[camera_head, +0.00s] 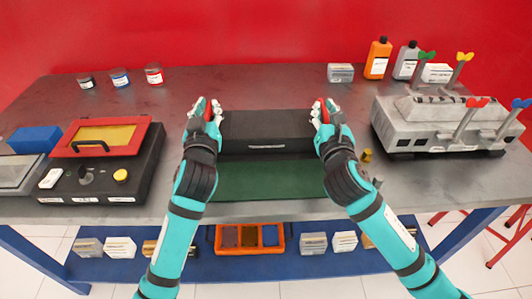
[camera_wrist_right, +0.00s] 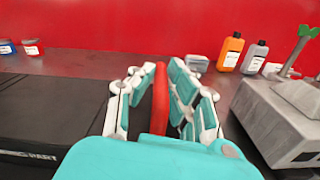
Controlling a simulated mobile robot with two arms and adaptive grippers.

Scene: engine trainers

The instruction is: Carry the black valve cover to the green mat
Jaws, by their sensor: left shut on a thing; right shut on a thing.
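The black valve cover (camera_head: 266,132) is a long dark box with a pale label on its front face; it fills the left of the right wrist view (camera_wrist_right: 55,115). My left gripper (camera_head: 206,112) is shut on a red grip at its left end. My right gripper (camera_head: 325,112) is shut on the red grip at its right end; that red piece stands between the fingers in the wrist view (camera_wrist_right: 160,98). The green mat (camera_head: 264,182) lies on the bench just in front of the cover. The cover hides the mat's far part; I cannot tell whether the cover touches it.
A grey engine block (camera_head: 440,125) with coloured-tipped levers stands at the right, and a black-and-red test box (camera_head: 105,165) at the left. Bottles and small boxes stand at the back right (camera_head: 377,60), jars at the back left (camera_head: 120,78). Bench (camera_head: 260,90) behind the cover is clear.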

